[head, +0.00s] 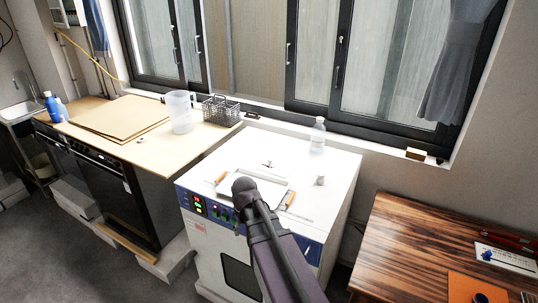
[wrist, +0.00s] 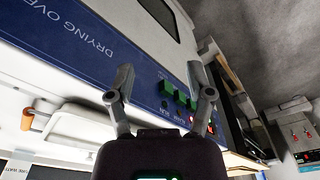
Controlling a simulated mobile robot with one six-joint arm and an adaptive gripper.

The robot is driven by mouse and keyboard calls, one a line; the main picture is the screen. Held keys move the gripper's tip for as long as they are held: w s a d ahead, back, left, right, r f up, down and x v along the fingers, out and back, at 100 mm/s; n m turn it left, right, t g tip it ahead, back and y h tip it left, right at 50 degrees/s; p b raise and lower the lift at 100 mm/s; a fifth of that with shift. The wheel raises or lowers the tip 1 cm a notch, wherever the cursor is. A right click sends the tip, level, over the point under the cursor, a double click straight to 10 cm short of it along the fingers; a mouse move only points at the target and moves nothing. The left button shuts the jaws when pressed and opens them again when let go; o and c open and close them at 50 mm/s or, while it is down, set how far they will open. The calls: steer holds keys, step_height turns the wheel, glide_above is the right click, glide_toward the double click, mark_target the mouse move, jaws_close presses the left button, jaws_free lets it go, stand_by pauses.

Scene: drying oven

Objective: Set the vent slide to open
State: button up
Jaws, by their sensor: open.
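The white drying oven (head: 335,190) stands in the middle of the head view, with a blue control panel on its front. Its blue panel (wrist: 90,62) with "DRYING OVEN" lettering also shows in the wrist view. Two small fittings, one at the back (head: 268,163) and one at the right (head: 320,180), stand on its top. I cannot tell whether either is the vent slide. My gripper (wrist: 160,80) is open and empty, its fingers spread in front of the blue panel near the green switches (wrist: 178,98). In the head view my arm hides part of the oven front.
A tray (head: 230,186) with orange-brown handles lies on the oven top, and a clear bottle (head: 318,134) stands at the back. A counter (head: 150,150) with a beaker (head: 179,112) and wire basket (head: 221,110) is left. A wooden table (head: 415,245) is right.

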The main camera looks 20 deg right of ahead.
steer(key=w+d+r+t+p, duration=0.1)
steer(key=w+d+r+p, duration=0.3)
steer(key=w, duration=0.4)
steer(key=w+d+r+t+p, duration=0.1)
steer(key=w+d+r+p, duration=0.25)
steer(key=w+d, duration=0.35)
steer(key=m+t+p, duration=0.1)
steer(key=t+p, duration=0.1)
steer(key=p, duration=0.3)
glide_toward(270, 159)
steer(key=w+v, duration=0.1)
steer(key=v, duration=0.4)
steer(key=shift+s+a+r+h, duration=0.1)
steer(key=shift+s+a+h, duration=0.15)
steer(key=shift+a+h, duration=0.2)
steer(key=shift+b, duration=0.4)
steer(key=b+x, duration=0.8)
steer(key=x, duration=0.1)
steer(key=b+x, duration=0.4)
steer(key=shift+s+a+f, duration=0.1)
steer(key=shift+s+f, duration=0.05)
steer(key=shift+f, duration=0.35)
